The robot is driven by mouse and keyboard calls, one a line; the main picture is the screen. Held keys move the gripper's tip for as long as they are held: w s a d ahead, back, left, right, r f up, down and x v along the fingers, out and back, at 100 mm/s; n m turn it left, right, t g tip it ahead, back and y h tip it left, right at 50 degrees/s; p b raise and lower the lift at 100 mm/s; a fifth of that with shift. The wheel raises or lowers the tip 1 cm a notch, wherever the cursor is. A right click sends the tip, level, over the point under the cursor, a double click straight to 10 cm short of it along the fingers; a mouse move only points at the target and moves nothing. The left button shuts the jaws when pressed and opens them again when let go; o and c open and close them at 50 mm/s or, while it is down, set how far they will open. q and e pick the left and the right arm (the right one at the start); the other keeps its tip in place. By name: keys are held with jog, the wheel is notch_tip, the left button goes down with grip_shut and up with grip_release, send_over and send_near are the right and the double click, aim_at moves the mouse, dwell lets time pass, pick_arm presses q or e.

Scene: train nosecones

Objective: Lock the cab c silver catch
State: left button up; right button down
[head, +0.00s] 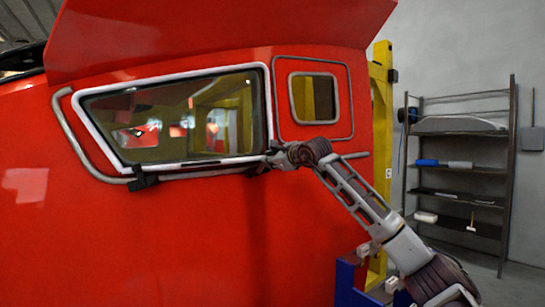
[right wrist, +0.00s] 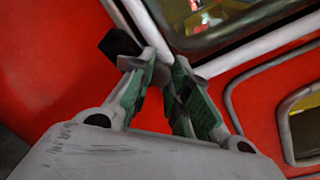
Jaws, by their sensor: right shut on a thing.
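The red cab (head: 200,220) fills the left and middle of the head view. Its large window has a white frame (head: 170,78), with a bent grey rail around the left side and below. A black catch (head: 143,179) sits at the frame's lower left. My right gripper (head: 278,158) is at the frame's lower right corner. In the right wrist view my right gripper (right wrist: 162,78) has its green-padded fingers closed around a small silver catch (right wrist: 158,74), with a black block (right wrist: 120,45) beside it. The fingers partly hide the catch, so I cannot tell its position. My left gripper is not in view.
A yellow post (head: 380,140) stands behind the cab's right edge. A dark shelf rack (head: 460,170) with several items stands at the far right by the grey wall.

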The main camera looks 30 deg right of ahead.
jog(key=a+n+p, duration=0.1)
jog(key=n+p, duration=0.1)
jog(key=a+r+n+g+p, duration=0.1)
jog(key=n+p, duration=0.1)
jog(key=n, duration=0.1)
jog(key=a+n+h+p, duration=0.1)
jog(key=n+p, duration=0.1)
jog(key=p, duration=0.1)
jog(key=shift+w+a+r+g, duration=0.15)
jog(key=shift+w+a+g, duration=0.15)
jog(key=shift+w, duration=0.1)
pick_arm(q)
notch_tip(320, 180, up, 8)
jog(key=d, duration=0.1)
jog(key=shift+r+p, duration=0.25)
jog(key=shift+p, duration=0.2)
pick_arm(e)
jog(key=shift+w+a+n+h, duration=0.1)
jog(key=shift+a+n+h, duration=0.25)
jog(key=shift+n, duration=0.65)
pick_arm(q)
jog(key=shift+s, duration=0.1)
pick_arm(e)
jog(key=shift+f, duration=0.2)
jog(key=c, duration=1.3)
grip_release()
